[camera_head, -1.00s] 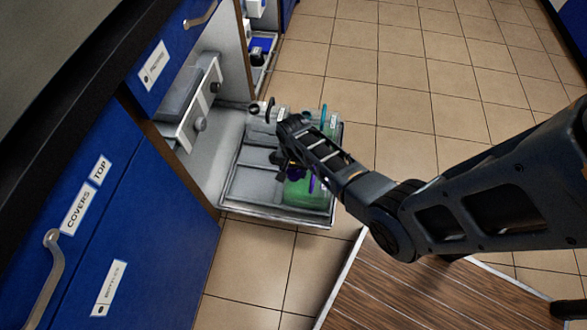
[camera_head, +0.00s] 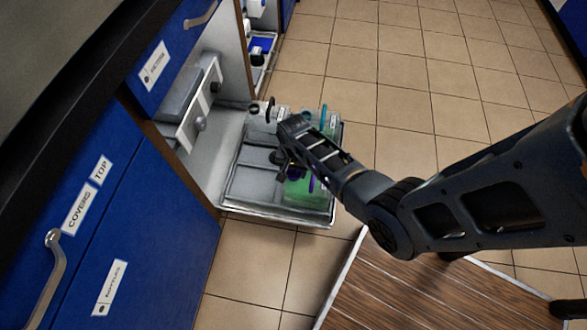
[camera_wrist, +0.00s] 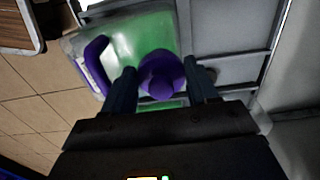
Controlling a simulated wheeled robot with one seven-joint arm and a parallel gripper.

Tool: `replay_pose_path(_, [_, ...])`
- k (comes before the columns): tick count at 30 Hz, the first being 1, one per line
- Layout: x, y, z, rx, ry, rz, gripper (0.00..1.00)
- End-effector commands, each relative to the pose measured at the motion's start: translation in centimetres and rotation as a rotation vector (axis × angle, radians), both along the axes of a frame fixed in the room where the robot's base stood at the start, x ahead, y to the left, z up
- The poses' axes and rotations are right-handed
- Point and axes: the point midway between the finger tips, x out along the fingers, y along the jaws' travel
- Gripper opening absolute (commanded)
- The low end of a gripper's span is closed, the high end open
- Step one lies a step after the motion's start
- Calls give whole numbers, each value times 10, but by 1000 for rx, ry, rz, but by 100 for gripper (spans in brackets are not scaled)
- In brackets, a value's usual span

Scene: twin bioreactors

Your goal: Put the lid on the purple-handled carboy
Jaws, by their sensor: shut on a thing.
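The purple-handled carboy (camera_head: 306,193) is translucent green and sits in the near right part of the pulled-out tray, partly hidden by my arm. In the wrist view its green body (camera_wrist: 140,35) lies under my gripper, with the purple handle (camera_wrist: 93,62) at the left. My gripper (camera_head: 287,168) is over the carboy. In the wrist view my gripper (camera_wrist: 163,85) is shut on a round purple lid (camera_wrist: 161,72), which lies between the fingers and overlaps the carboy's top. The neck is hidden, so I cannot tell whether the lid is seated.
The tray (camera_head: 275,216) has raised dividers and empty compartments on its left. A teal-handled carboy (camera_head: 326,120) and a white-grey container (camera_head: 268,112) stand at its back. Blue cabinets (camera_head: 140,240) border the left. Tiled floor (camera_head: 400,90) is open to the right.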

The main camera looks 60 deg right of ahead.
Motion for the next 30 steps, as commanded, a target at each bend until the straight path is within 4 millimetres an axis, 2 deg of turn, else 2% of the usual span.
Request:
replay_pose_path(29, [0,0,-6,0,0,0,30])
replay_pose_path(30, [0,0,-6,0,0,0,60])
